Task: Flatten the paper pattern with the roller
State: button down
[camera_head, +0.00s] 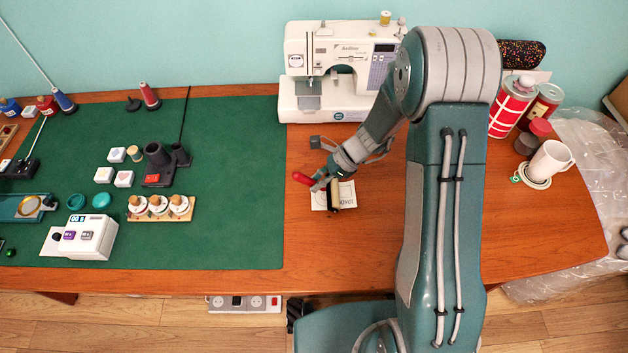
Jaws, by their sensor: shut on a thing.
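The paper pattern (348,187) is a small pale sheet with dark print, lying on the bare brown wood right of the green mat. The roller has a red handle (301,178) and a dark olive cylinder (335,195). My gripper (318,181) is shut on the roller, near its handle. The cylinder is over the paper pattern; whether it presses on the sheet I cannot tell. My gripper and the roller hide part of the paper.
A white sewing machine (335,65) stands behind the paper. A white mug (548,162), a red-checked can (510,110) and other containers stand at the right. The green mat (240,200) at the left holds stamps, spools and a white device (80,237). Wood in front of the paper is clear.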

aim_at(330, 189)
jog(key=shift+d, duration=0.15)
jog(key=shift+d+f, duration=0.1)
jog(key=shift+d, duration=0.7)
jog(key=shift+d, duration=0.9)
jog(key=shift+d, duration=0.15)
jog(key=shift+d, duration=0.8)
jog(key=shift+s+a, duration=0.1)
jog(key=shift+a, duration=0.05)
jog(key=shift+a, duration=0.85)
